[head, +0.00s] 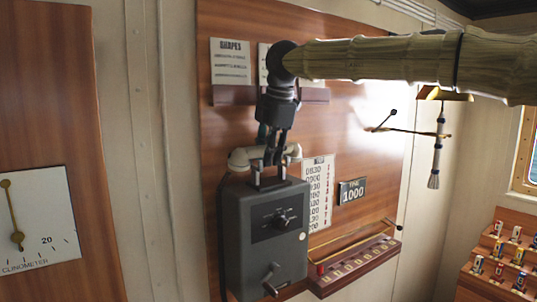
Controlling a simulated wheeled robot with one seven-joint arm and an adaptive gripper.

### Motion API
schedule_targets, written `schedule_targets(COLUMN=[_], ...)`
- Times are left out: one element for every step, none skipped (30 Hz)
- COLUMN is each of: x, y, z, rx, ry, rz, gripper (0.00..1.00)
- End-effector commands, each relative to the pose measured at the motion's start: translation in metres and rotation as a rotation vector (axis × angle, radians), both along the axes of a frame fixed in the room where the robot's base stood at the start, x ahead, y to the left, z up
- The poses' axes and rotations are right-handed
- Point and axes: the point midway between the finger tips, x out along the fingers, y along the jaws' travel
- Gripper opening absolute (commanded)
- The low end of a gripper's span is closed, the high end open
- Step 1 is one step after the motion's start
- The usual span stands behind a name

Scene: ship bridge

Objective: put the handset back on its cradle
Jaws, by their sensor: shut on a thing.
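The cream handset (240,158) lies roughly level, just over the top of the grey telephone box (232,235) on the wooden wall panel. My gripper (272,160) points down from above and is shut on the handset's middle. Its fingers hide much of the handset's grip; the left end shows plainly and the right end shows partly. The cradle (256,181) is a pair of dark upright prongs on top of the box, right below the handset and fingertips. I cannot tell whether the handset touches the prongs.
A crank (270,280) and a knob (283,219) stick out of the box front. A number chart (319,185) and a time plate (352,191) are close on the right. A railed shelf (355,264) juts out at lower right.

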Motion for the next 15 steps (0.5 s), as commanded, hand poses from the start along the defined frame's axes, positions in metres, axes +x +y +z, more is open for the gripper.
schedule_targets(x=[0.000, 0.001, 0.001, 0.002, 0.002, 0.002, 0.002, 0.002, 0.003, 0.003, 0.003, 0.003, 0.003, 0.003, 0.003], y=[0.000, 0.000, 0.001, 0.001, 0.001, 0.002, 0.002, 0.002, 0.002, 0.002, 0.002, 0.002, 0.002, 0.002, 0.002], z=[0.000, 0.000, -0.002, -0.004, -0.005, -0.007, -0.008, -0.010, -0.011, -0.011, -0.012, -0.012, -0.012, -0.012, -0.012], rx=[0.000, -0.001, 0.001, 0.001, 0.001, 0.001, 0.000, 0.000, 0.001, 0.001, 0.001, 0.001, 0.001, 0.001, 0.001], ry=[0.001, 0.001, 0.001, 0.001, 0.000, -0.001, 0.000, 0.000, -0.001, -0.001, -0.001, -0.001, -0.001, -0.001, -0.001], rz=[0.000, 0.000, 0.000, 0.000, 0.000, 0.000, 0.000, 0.001, 0.000, 0.000, 0.000, 0.000, 0.000, 0.000, 0.000], gripper=[0.00, 0.00, 0.00, 0.00, 0.00, 0.00, 0.00, 0.00, 0.00, 0.00, 0.00, 0.00, 0.00, 0.00, 0.00])
